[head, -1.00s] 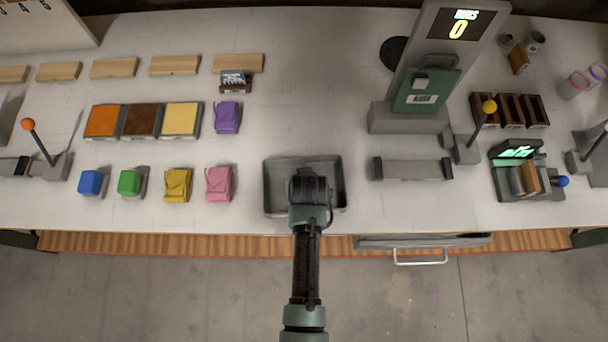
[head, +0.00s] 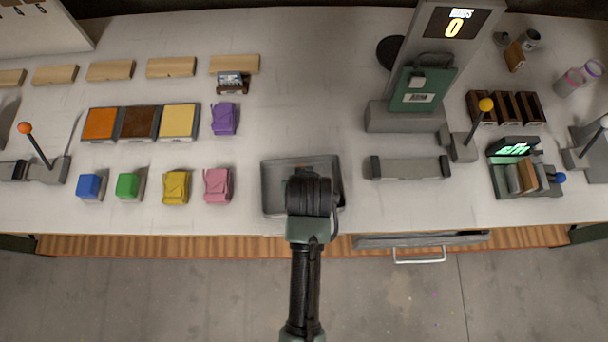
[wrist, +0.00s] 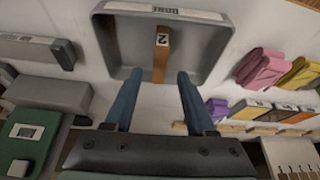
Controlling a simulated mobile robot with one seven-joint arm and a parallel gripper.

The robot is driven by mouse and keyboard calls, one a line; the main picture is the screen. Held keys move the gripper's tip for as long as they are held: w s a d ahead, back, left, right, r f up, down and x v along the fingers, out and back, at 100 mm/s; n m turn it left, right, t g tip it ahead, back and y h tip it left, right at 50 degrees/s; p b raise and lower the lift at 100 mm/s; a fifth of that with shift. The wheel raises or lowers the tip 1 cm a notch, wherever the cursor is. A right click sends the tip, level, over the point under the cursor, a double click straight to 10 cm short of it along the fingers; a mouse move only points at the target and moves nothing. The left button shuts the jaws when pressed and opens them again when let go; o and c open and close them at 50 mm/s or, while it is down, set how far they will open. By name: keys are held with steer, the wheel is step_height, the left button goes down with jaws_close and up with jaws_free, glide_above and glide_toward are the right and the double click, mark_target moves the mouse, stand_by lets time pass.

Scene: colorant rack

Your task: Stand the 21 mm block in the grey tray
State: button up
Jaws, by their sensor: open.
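The grey tray (head: 272,190) sits near the front edge of the bench. In the wrist view the tray (wrist: 112,45) holds a narrow orange-brown block (wrist: 160,66) with a white label reading 2. Whether this block stands or lies is hard to tell, and its size cannot be read. My gripper (wrist: 156,84) is open, with its two blue fingers apart and nothing visible between them. The block shows beyond the gap between the fingertips. In the head view my wrist covers part of the tray and hides the fingers and block.
A grey bar fixture (head: 410,168) stands right of the tray, with a green board (head: 420,92) on a stand behind it. A pink pouch (head: 217,184) lies to the left. The bench behind the tray is clear.

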steer(key=shift+v, duration=1.85)
